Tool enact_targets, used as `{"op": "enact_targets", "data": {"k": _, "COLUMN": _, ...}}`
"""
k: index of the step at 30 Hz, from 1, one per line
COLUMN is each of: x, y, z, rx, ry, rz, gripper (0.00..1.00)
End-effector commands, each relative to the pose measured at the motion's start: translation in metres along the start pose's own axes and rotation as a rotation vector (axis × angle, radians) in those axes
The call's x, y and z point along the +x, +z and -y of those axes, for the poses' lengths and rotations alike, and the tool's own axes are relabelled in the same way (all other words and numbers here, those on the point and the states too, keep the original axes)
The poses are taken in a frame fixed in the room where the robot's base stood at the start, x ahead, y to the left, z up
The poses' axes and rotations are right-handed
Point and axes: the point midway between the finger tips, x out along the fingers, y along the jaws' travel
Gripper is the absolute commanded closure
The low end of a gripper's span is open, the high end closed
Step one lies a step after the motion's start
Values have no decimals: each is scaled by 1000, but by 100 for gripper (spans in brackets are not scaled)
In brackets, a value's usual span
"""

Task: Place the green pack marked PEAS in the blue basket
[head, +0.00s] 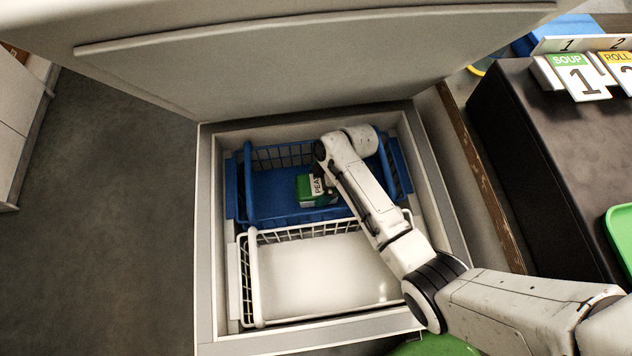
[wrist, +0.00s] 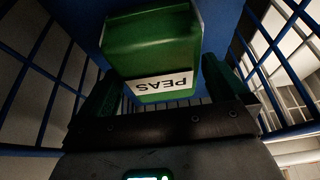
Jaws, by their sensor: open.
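The green pack marked PEAS (head: 304,188) is inside the blue basket (head: 247,186), in the open chest. In the wrist view the pack (wrist: 152,45) appears upside down, its white PEAS label facing me. My gripper (wrist: 160,72) is open, one finger on each side of the pack's near end. I cannot tell whether either finger touches it. In the head view my arm reaches down into the blue basket and mostly hides the gripper. I cannot tell whether the pack rests on the basket floor.
An empty white basket (head: 318,274) stands in front of the blue one. The chest's pale rim (head: 207,270) surrounds both, and its raised lid (head: 270,70) is behind. A dark counter (head: 545,150) with SOUP (head: 575,80) and ROLL signs is at right, with a green tray (head: 622,238).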

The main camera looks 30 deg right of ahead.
Motion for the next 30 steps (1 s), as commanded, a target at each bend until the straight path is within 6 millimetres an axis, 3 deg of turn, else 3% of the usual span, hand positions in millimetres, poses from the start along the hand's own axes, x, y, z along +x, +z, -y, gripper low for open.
{"op": "enact_targets", "data": {"k": 1, "x": -15, "y": -3, "z": 0, "rx": 1, "ry": 1, "rz": 0, "gripper": 0}}
{"op": "enact_targets", "data": {"k": 15, "x": -76, "y": -2, "z": 0, "rx": 1, "ry": 0, "rz": 0, "gripper": 0}}
{"op": "enact_targets", "data": {"k": 21, "x": -87, "y": 0, "z": 0, "rx": 0, "ry": -1, "rz": 0, "gripper": 0}}
{"op": "enact_targets", "data": {"k": 30, "x": -88, "y": 0, "z": 0, "rx": 0, "ry": -1, "rz": 0, "gripper": 0}}
